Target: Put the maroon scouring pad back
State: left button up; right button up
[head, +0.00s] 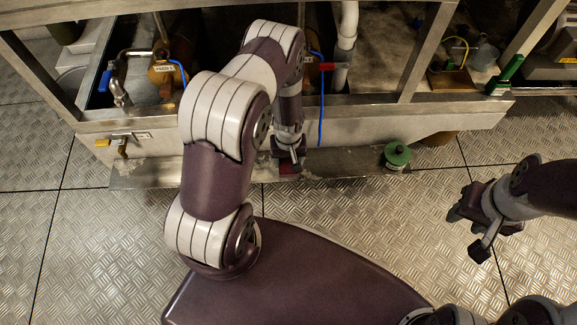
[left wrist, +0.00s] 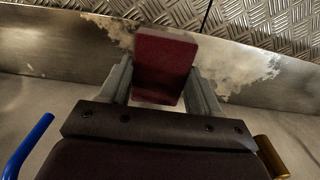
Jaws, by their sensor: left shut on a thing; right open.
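The maroon scouring pad (left wrist: 163,66) is a dark red block between the two fingers of my left gripper (left wrist: 161,85) in the left wrist view. The gripper is shut on it. In the head view my left gripper (head: 290,158) points down at the front of the metal frame, and a bit of the pad (head: 290,169) shows at its fingertips over the low metal ledge (head: 225,168). I cannot tell whether the pad touches the ledge. My right gripper (head: 469,228) is open and empty over the floor at the right.
A green round item (head: 397,155) sits at the ledge's right end. A blue rod (head: 321,105) hangs right of my left gripper. A yellow-handled valve (head: 120,142) sticks out at the left. A green-handled brush (head: 506,75) lies at the upper right. The plated floor (head: 400,230) between my arms is clear.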

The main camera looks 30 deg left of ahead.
pick_arm(q)
notch_tip(320, 180, down, 3)
jog(key=shift+r+b, duration=0.1)
jog(key=shift+b, duration=0.5)
jog(key=shift+r, duration=0.15)
jog(key=o, duration=1)
pick_arm(e)
notch_tip(320, 180, down, 2)
jog(key=shift+f, duration=0.1)
